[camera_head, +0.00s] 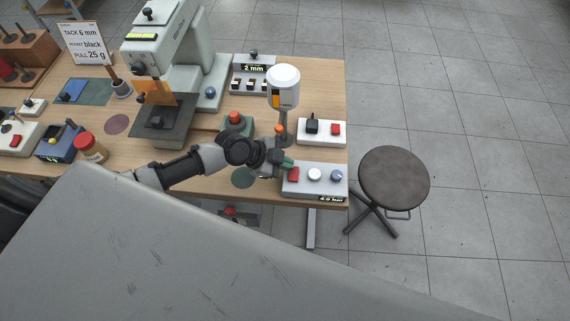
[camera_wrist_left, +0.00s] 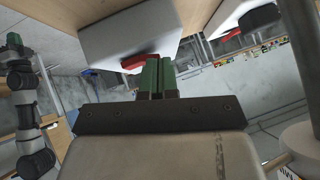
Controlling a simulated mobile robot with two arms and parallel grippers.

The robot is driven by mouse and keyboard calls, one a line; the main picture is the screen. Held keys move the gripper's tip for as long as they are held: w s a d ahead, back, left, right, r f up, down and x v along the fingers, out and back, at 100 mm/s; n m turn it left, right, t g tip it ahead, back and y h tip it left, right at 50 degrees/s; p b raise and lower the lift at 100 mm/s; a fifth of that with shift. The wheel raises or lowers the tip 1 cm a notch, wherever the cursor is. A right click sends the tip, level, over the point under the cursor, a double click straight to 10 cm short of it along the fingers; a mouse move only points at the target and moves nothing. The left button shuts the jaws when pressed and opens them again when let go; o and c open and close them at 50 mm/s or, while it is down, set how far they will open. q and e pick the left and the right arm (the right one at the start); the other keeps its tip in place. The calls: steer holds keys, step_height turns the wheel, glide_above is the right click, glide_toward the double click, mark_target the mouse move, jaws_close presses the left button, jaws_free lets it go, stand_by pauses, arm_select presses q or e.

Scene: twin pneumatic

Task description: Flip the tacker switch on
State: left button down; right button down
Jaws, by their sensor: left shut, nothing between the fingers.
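A pale control box (camera_head: 315,191) at the table's front right corner carries a red rocker switch (camera_head: 293,174), a white knob, a blue knob and a "4.0 bar" display. No label naming the tacker is readable. My left gripper (camera_head: 288,162) is shut and empty, its green fingertips right by the red switch. In the left wrist view the shut green fingers (camera_wrist_left: 158,78) are beside the red switch (camera_wrist_left: 138,62), overlapping its edge; I cannot tell whether they touch. My right gripper (camera_wrist_left: 14,40) shows small at the left edge of the wrist view, its jaws unclear.
A green-based red button (camera_head: 235,122) and the large press (camera_head: 180,50) are to the left. A round stool (camera_head: 394,178) stands right.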

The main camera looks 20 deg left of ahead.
arm_select(q)
steer(key=shift+w+a+f+g+b, duration=0.1)
steer(key=shift+w+f+g+b, duration=0.2)
steer(key=shift+f+b, duration=0.4)
steer(key=shift+s+r+p, duration=0.15)
steer(key=shift+r+p, duration=0.25)
steer(key=shift+p, duration=0.2)
arm_select(e)
steer(key=shift+f, duration=0.7)
arm_select(q)
steer(key=shift+s, duration=0.1)
arm_select(e)
steer(key=shift+r, duration=0.1)
